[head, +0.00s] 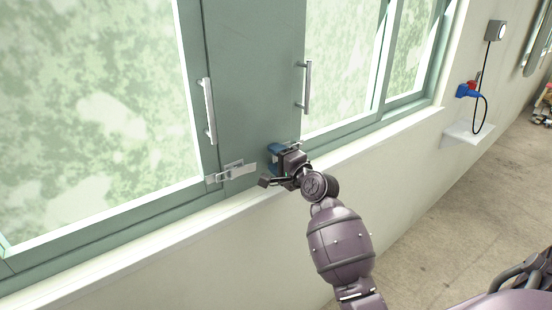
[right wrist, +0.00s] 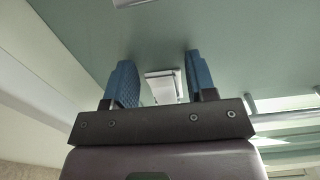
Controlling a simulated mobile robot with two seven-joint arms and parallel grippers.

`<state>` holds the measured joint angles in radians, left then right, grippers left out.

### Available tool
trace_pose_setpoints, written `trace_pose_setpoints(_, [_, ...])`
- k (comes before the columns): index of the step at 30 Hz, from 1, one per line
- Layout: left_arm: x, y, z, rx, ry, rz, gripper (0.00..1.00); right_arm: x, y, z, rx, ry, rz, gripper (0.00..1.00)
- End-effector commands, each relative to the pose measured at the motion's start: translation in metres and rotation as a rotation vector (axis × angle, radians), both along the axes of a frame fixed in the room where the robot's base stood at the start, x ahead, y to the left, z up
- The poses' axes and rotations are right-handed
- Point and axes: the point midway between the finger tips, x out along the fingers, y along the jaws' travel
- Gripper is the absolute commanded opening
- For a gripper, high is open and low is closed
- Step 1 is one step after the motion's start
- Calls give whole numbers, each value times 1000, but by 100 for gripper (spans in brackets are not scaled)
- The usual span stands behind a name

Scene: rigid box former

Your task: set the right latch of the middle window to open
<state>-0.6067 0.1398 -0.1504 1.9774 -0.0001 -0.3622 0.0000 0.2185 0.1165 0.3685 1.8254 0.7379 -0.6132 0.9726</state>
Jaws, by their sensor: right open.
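The middle window is a grey-green panel (head: 255,75) with a latch low on each side. The left latch (head: 230,172) is a silver plate with a bar reaching left across the frame joint. The right latch (head: 294,145) is mostly hidden behind my right gripper (head: 275,160) in the head view. In the right wrist view, a pale metal latch part (right wrist: 165,87) lies between the blue fingers of my right gripper (right wrist: 160,78). The fingers are open, with gaps on both sides of it. I cannot tell the latch's setting. My left gripper is not in view.
Two upright silver handles, left (head: 209,110) and right (head: 306,87), stick out above the latches. A white sill (head: 150,247) runs below the window. A small wall shelf (head: 470,132) and blue plug with cable (head: 466,91) are farther right.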

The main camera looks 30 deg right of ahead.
Motion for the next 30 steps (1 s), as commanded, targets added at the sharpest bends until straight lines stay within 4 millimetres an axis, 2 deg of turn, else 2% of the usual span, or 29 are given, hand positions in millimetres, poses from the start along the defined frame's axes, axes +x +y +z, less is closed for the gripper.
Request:
trace_pose_setpoints(6, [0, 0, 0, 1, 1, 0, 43, 0, 0, 0, -1, 0, 0, 50])
trace_pose_setpoints(15, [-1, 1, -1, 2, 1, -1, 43, 0, 0, 0, 0, 0, 0, 4])
trace_pose_setpoints(16, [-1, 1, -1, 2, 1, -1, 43, 0, 0, 0, 0, 0, 0, 2])
trace_pose_setpoints(23, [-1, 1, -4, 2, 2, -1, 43, -1, -1, -1, -3, 1, 17, 2])
trace_pose_setpoints(30, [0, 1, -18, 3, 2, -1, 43, -6, -3, -4, -6, 1, 110, 2])
